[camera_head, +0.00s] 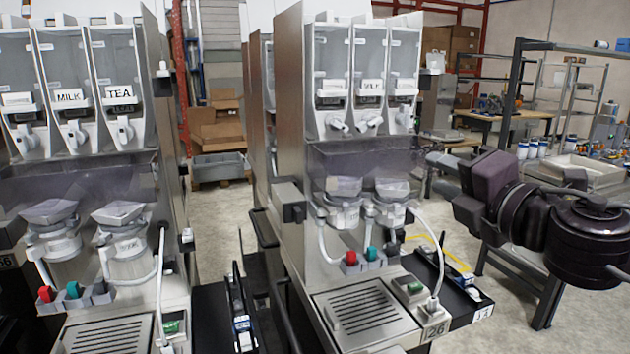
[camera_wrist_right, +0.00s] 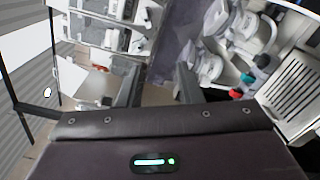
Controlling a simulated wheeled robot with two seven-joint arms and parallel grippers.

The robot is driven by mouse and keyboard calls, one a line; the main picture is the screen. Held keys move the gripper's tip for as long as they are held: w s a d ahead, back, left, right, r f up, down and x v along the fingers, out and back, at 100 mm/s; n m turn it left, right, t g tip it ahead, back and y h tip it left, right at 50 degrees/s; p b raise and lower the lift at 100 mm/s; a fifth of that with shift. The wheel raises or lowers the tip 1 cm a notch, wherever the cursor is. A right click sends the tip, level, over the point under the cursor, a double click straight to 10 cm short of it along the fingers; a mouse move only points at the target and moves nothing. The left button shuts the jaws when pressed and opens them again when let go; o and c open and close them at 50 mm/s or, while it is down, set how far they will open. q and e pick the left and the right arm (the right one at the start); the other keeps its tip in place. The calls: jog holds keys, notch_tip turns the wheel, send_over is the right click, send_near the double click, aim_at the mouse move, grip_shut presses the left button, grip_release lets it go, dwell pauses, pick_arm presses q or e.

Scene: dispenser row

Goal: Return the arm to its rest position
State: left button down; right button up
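My right arm comes in from the right in the head view, with its dark gripper (camera_head: 432,160) to the right of the middle dispenser (camera_head: 291,120). The gripper is level with the lower part of that dispenser's canisters and appears apart from it. In the right wrist view the two fingers (camera_wrist_right: 158,88) stand apart with nothing between them. The dispenser's white canisters and drip grille (camera_wrist_right: 298,85) show beyond them. My left gripper is in neither view.
A second dispenser (camera_head: 75,150) with MILK and TEA labels stands at the left. A dark metal rack frame (camera_head: 512,95) and a light tray (camera_head: 585,172) stand behind my right arm. Cardboard boxes (camera_head: 215,125) are at the back. Grey floor shows between the dispensers.

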notch_tip(320, 180, down, 22)
jog(key=s+a+m+g+h, duration=0.2)
jog(key=m+g+h, duration=0.15)
jog(key=m, duration=0.95)
jog(key=s+d+f+m+g+h, duration=0.15)
jog(key=s+f+m+g, duration=0.4)
jog(key=s+f, duration=0.55)
jog(key=s+d+f+m+g+h, duration=0.15)
jog(key=s+f+m+g, duration=0.35)
jog(key=s+f, duration=0.65)
jog(key=s+a+f+x, duration=0.1)
jog(key=s+x, duration=0.1)
jog(key=x, duration=1.1)
jog(key=s+x, duration=0.2)
jog(key=x, duration=1.1)
jog(key=s+d+f+g, duration=0.1)
jog(key=s+d+f, duration=0.1)
jog(key=s+f, duration=0.8)
jog(key=s+d+f, duration=0.1)
jog(key=s+f, duration=1)
jog(key=f, duration=0.1)
jog(key=shift+s+d+f+m+g, duration=0.25)
jog(key=shift+d+f+m+g, duration=0.1)
jog(key=shift+d+f+g, duration=0.05)
